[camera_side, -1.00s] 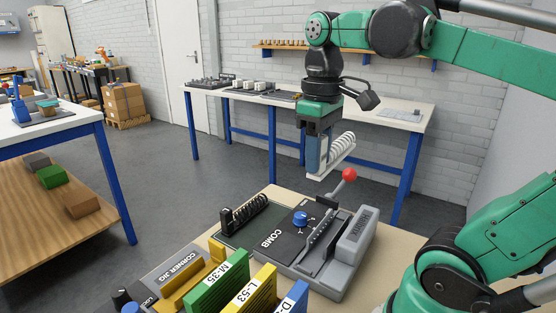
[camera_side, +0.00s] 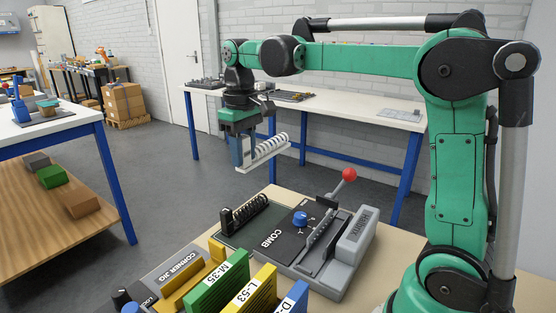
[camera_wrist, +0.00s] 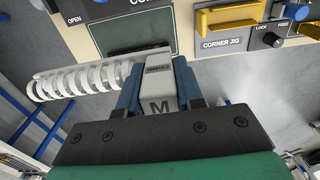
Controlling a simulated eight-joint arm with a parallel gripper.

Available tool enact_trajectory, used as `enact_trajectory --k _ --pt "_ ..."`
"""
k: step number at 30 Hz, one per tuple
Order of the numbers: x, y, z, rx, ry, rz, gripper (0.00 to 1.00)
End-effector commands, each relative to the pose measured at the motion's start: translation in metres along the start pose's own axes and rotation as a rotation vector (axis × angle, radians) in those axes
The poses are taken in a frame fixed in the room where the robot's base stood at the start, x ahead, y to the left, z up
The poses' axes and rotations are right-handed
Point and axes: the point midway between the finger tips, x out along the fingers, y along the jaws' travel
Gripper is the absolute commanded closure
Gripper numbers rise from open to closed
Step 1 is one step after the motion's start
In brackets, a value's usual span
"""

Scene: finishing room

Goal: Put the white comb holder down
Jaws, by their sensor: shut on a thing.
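The white comb holder (camera_side: 266,152) is a pale bar with a row of white rings along it. My gripper (camera_side: 241,160) is shut on its left end and holds it in the air, above and behind the bench with the comb machine. In the wrist view, the holder's ringed part (camera_wrist: 78,82) sticks out to the left. A black comb holder (camera_side: 245,215) stands on the dark green pad (camera_side: 232,238) left of the machine.
The comb machine (camera_side: 355,245) has a red-knobbed lever (camera_side: 349,175) standing up. The yellow corner jig (camera_side: 190,275) and green, yellow and blue upright blocks (camera_side: 218,285) are at the front. A long white table (camera_side: 345,109) stands behind.

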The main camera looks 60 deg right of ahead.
Motion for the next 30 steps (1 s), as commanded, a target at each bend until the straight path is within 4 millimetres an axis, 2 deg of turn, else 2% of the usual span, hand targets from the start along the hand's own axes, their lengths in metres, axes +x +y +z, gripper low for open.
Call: enact_trajectory --k 9,15,30 --pt "0.079 0.000 0.001 0.000 0.001 -0.001 1.00" --pt "0.125 0.000 0.001 -0.001 0.002 -0.001 1.00" --pt "0.182 0.000 0.001 -0.001 0.002 -0.002 1.00"
